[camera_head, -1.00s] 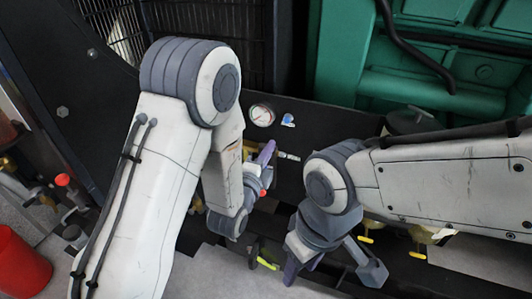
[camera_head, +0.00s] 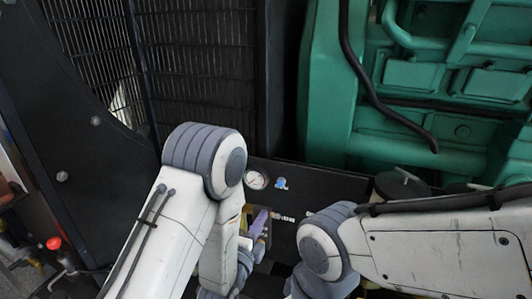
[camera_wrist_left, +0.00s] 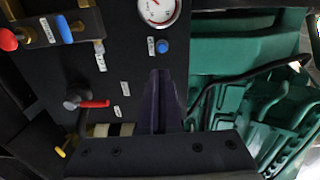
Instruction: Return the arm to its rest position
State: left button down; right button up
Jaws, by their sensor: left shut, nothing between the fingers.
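My left arm comes in from the lower left, bent at the elbow. Its gripper (camera_head: 259,222), with purple fingers, is just below the gauge on the black panel (camera_head: 323,185). In the left wrist view the two purple fingers (camera_wrist_left: 160,76) are together with nothing between them, in front of the panel below the blue knob (camera_wrist_left: 162,46). Whether they touch the panel is unclear. My right arm reaches in from the lower right, across the front of the green engine. Its gripper is below the head view's bottom edge.
A round white gauge (camera_head: 257,180) sits on the panel. In the left wrist view a red-handled valve (camera_wrist_left: 88,103) is left of the fingers. The green engine (camera_head: 440,75) fills the upper right, and a black grille (camera_head: 198,70) the upper left. A black hose (camera_head: 365,85) hangs down the engine.

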pick_arm(q)
jog(key=s+d+n+g+y, duration=0.2)
jog(key=s+d+n+g, duration=0.2)
jog(key=s+n+g, duration=0.5)
jog(key=s+a+r+n+g+y, duration=0.1)
jog(key=s+a+r+n+g, duration=0.1)
jog(key=s, duration=0.8)
jog(key=s+a+r+n+g+y, duration=0.1)
jog(key=s+a+r+n+g, duration=0.1)
jog(key=s, duration=0.8)
jog(key=a+n+g, duration=0.1)
jog(key=a+g, duration=0.1)
jog(key=g, duration=0.1)
jog(key=shift+a+n+g+y, duration=0.25)
jog(key=shift+n+g+y, duration=0.05)
jog(key=shift+g+y, duration=0.1)
jog(key=shift+d+r, duration=0.1)
jog(key=shift+d, duration=0.05)
